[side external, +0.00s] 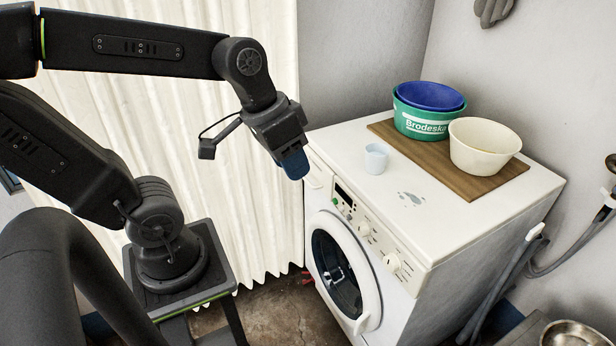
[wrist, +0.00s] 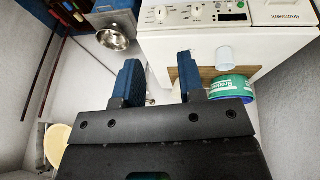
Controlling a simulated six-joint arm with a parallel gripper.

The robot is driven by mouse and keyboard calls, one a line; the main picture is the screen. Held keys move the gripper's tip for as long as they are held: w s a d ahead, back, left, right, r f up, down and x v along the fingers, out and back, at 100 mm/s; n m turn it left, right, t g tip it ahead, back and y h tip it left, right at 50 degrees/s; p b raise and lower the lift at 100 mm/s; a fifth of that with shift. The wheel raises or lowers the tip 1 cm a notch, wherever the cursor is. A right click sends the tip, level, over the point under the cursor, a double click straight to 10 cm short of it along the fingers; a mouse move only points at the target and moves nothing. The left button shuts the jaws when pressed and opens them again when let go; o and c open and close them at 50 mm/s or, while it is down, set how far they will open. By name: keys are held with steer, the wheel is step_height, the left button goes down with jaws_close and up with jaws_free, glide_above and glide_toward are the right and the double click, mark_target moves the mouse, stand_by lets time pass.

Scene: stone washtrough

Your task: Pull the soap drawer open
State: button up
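The white washing machine (side external: 447,225) stands against the wall with its round door facing left. Its soap drawer (side external: 319,174) is at the left end of the control panel and looks flush with the front. In the wrist view the drawer front (wrist: 283,13) is at the top right, beside the display. My gripper (side external: 294,165) hangs in the air at the drawer's left, near the machine's front corner. In the wrist view its two blue fingers (wrist: 160,78) are spread apart with nothing between them. The drawer does not lie between the fingers.
On the machine top are a small pale cup (side external: 376,158) and a wooden board (side external: 473,184) with a green tub (side external: 421,123), a blue basin (side external: 430,95) and a cream bowl (side external: 484,147). A white curtain (side external: 275,210) hangs behind my arm. A metal bowl (side external: 572,335) is at lower right.

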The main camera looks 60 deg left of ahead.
steer(key=w+a+f+n+h, duration=0.3)
steer(key=w+a+f+h, duration=0.2)
steer(key=w, duration=0.2)
steer(key=w+a+f+n+h, duration=0.2)
steer(key=w+a+f+h, duration=0.25)
steer(key=w, duration=0.25)
steer(key=n+t+y, duration=1.1)
steer(key=n+t, duration=0.1)
steer(key=n, duration=0.1)
glide_toward(305, 179)
steer(key=w, duration=0.3)
steer(key=w+f, duration=0.1)
steer(key=w, duration=0.2)
steer(key=w+f, duration=0.1)
steer(key=w, duration=0.3)
steer(key=shift+w+a+f, duration=0.1)
steer(key=shift+a+f, duration=0.1)
steer(key=shift+a, duration=0.15)
jaws_close()
